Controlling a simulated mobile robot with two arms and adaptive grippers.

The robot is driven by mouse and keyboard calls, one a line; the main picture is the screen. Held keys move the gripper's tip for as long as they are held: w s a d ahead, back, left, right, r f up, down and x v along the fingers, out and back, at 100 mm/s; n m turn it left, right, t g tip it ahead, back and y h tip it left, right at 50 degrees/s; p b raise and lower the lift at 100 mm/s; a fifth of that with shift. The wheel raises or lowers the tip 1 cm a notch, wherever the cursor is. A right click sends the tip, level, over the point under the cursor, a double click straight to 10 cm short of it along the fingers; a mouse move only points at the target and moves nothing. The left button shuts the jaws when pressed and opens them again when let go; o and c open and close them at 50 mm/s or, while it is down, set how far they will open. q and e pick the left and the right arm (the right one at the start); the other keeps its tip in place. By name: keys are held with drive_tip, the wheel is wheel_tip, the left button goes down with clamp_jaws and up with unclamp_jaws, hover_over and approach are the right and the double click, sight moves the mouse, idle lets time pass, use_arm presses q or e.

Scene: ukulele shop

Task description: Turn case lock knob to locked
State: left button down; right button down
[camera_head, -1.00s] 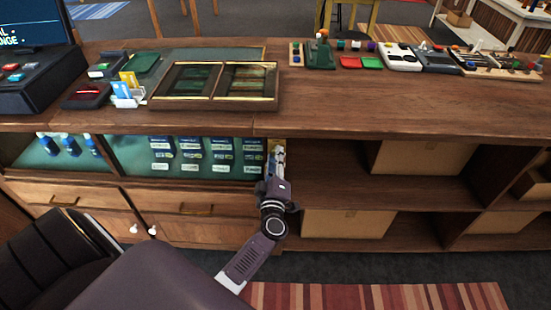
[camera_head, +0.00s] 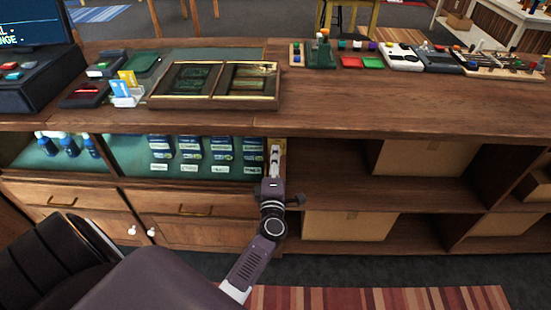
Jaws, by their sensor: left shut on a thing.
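The glass-fronted display case (camera_head: 118,155) is built into the counter's left part and holds several labelled blue packets and bottles. At its right end is a narrow pale brass-coloured lock plate (camera_head: 283,146), partly covered by my gripper. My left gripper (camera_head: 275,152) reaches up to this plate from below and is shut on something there. The lock knob itself is hidden behind the fingers, so its setting cannot be read. My right gripper is not in view.
The wooden counter top (camera_head: 400,110) overhangs just above my left gripper. Open shelves with cardboard boxes (camera_head: 420,158) lie to the right. Drawers (camera_head: 185,203) and cupboard doors with white knobs are below the case. A striped rug (camera_head: 380,298) lies on the floor.

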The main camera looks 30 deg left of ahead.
use_arm(q)
drive_tip(key=shift+f, duration=0.1)
drive_tip(key=c, duration=1.7)
unclamp_jaws()
drive_tip(key=shift+o, duration=0.2)
drive_tip(key=shift+s, duration=0.1)
drive_tip(key=v, duration=0.7)
drive_tip(key=shift+s, duration=0.2)
drive_tip(key=shift+d, duration=0.15)
